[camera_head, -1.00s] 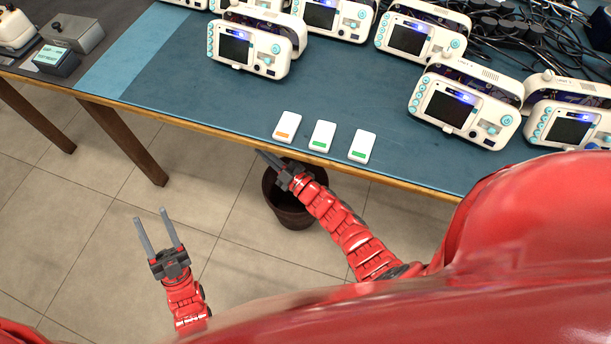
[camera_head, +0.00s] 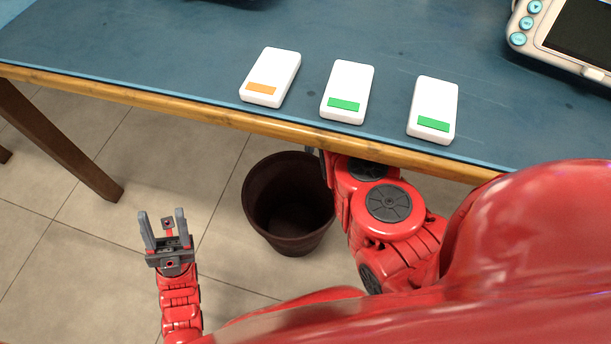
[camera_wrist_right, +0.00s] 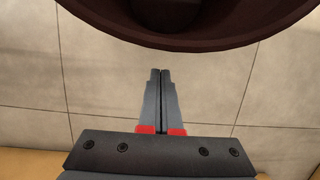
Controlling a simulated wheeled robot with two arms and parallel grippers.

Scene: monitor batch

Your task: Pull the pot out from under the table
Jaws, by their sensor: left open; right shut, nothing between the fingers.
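The pot (camera_head: 290,243) is dark brown, round, open-topped and upright on the tiled floor. In the head view it shows just below the front edge of the table (camera_head: 235,118). My right arm passes along the pot's right side to the table edge, where its gripper is mostly hidden. In the right wrist view my right gripper (camera_wrist_right: 160,72) is shut and empty, with the pot's rim (camera_wrist_right: 210,42) ahead of its fingertips, apart from them in the picture. My left gripper (camera_head: 164,215) is open and empty, left of the pot.
Three white devices, one with an orange label (camera_head: 270,77) and two with green labels (camera_head: 346,92) (camera_head: 434,109), lie near the table's front edge. A table leg (camera_head: 60,143) stands at the left. A monitor (camera_head: 570,35) is at the upper right.

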